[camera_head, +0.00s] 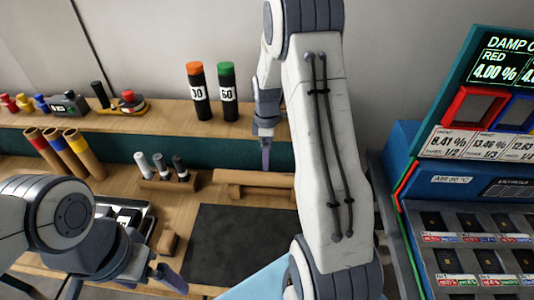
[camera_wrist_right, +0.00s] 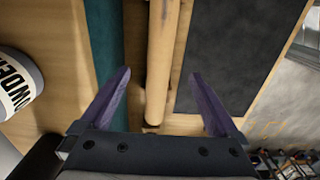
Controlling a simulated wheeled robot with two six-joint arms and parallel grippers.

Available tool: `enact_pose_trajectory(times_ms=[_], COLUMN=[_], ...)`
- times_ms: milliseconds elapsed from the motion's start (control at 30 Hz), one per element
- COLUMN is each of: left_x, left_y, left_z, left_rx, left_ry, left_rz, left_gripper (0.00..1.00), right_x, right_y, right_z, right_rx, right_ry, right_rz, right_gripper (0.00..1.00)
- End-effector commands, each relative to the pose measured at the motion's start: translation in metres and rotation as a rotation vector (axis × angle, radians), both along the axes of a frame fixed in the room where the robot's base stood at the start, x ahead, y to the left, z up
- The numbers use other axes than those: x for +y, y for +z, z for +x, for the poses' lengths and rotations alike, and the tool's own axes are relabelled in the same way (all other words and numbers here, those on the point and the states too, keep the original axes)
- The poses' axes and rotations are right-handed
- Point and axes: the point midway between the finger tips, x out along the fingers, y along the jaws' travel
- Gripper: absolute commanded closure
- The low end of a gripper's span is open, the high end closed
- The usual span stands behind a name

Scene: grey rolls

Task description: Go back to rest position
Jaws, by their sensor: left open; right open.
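My left gripper (camera_head: 158,276) is low at the left of the head view, open, beside a small wooden block and the dark mat. My right arm hangs down the middle of the head view. Its gripper (camera_head: 266,150) is above the rear of the bench, near a wooden roller bar. In the right wrist view the right gripper (camera_wrist_right: 161,75) has its purple fingers spread wide, with nothing held. The wooden bar (camera_wrist_right: 160,55) lies beyond and between the fingers in that view; I cannot tell whether they touch it.
A dark mat (camera_head: 237,245) lies on the bench. Small rolls stand in a wooden holder (camera_head: 168,183). Two black canisters, orange-topped (camera_head: 199,90) and green-topped (camera_head: 228,90), stand on the shelf. A display rack (camera_head: 475,200) is close on the right.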

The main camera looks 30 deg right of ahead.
Motion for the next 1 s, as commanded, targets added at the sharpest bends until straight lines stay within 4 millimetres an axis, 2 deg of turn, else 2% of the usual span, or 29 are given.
enact_pose_trajectory(times_ms=[167, 267, 733, 800, 1000], left_x=[0.000, 0.000, 0.000, 0.000, 0.000], left_y=[0.002, 0.005, 0.027, 0.041, 0.056], left_z=[0.000, 0.000, 0.000, 0.000, 0.000], left_rx=[0.000, 0.000, 0.000, 0.000, 0.000], left_ry=[0.000, 0.000, 0.001, 0.002, 0.001], left_rz=[0.000, 0.000, 0.000, 0.000, 0.000], left_gripper=[0.00, 0.00, 0.00, 0.00, 0.00], right_x=[0.000, 0.000, 0.001, 0.000, 0.000], right_y=[-0.005, -0.016, -0.106, -0.085, -0.062], right_z=[0.000, -0.001, -0.002, 0.001, 0.000], right_rx=[0.002, 0.005, 0.006, -0.003, -0.001], right_ry=[0.000, 0.000, 0.000, 0.000, 0.000], right_rz=[0.000, 0.002, 0.002, -0.001, -0.001], right_gripper=[0.04, 0.04, 0.04, 0.04, 0.04])
